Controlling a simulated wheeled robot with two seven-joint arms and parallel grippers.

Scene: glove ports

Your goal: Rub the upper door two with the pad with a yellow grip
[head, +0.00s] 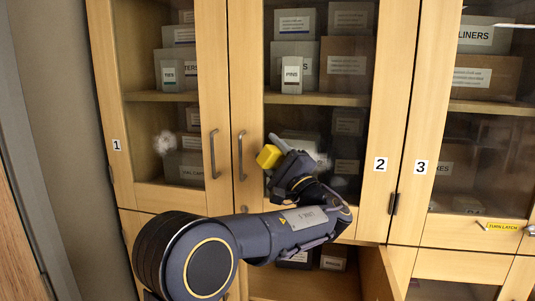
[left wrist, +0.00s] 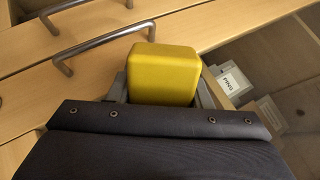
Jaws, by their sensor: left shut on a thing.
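Upper door two (head: 380,120) is a wooden-framed glass door marked "2" and looks shut. A whitish smudge (head: 323,161) shows on its glass, partly hidden by my left gripper. My left gripper (head: 271,155) is shut on the yellow grip (head: 267,157) of the pad, in front of the left part of door two. The yellow grip also shows between the fingers in the left wrist view (left wrist: 163,73). The pad's face is hidden, and I cannot tell whether it touches the door. My right gripper is not in view.
Door one (head: 116,120), at the left, has another whitish smudge (head: 164,142). Upright bar handles (head: 241,155) stick out near my gripper. Door three (head: 428,120) is at the right, with a yellow "turn latch" label (head: 502,226). Below door two, an open compartment holds boxes (head: 333,258).

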